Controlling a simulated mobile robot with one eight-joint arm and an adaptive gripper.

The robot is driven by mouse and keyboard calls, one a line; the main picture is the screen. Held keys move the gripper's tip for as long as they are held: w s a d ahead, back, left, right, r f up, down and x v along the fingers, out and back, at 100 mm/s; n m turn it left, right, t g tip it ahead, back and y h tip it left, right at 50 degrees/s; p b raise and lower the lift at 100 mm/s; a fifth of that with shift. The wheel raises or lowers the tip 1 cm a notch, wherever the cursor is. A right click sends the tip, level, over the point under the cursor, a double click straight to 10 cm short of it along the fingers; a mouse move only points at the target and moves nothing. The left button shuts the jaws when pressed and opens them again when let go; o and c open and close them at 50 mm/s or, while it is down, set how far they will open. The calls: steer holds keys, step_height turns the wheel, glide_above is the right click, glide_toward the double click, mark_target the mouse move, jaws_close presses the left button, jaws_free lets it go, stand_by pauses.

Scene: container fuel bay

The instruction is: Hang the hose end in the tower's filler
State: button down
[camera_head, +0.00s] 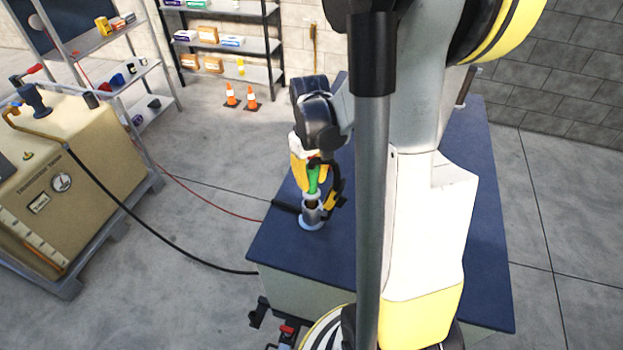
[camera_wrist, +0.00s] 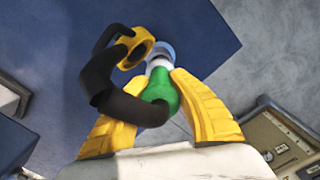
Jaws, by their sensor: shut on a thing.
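My gripper (camera_head: 312,180), with yellow fingers, is shut on a green grip (camera_wrist: 160,90), which I take to be the hose end (camera_head: 313,178). It is over the blue-topped unit (camera_head: 280,243), which I take to be the tower. Just below is a short grey metal neck with a pale blue ring (camera_head: 312,223), apparently the filler; the ring also shows in the wrist view (camera_wrist: 160,50). In the picture the hose end lines up with the neck, but I cannot tell whether it is inside. A black curved piece with a yellow end (camera_wrist: 134,52) is beside the grip.
A beige fuel tank (camera_head: 75,160) with a pump stands at the left. A black hose (camera_head: 150,228) runs from it across the floor to the unit. Shelves (camera_head: 225,45) and orange cones (camera_head: 231,95) are at the back. The floor between tank and unit is otherwise mostly open.

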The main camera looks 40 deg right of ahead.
steer(key=shift+f, duration=0.1)
stand_by(0.4)
steer(key=shift+f+b, duration=1.55)
steer(key=shift+b, duration=0.05)
steer(key=c, duration=1.2)
jaws_free()
steer(key=shift+o, duration=0.2)
step_height(320, 180, up, 12)
steer(key=shift+w+r, duration=0.1)
steer(key=shift+w, duration=0.05)
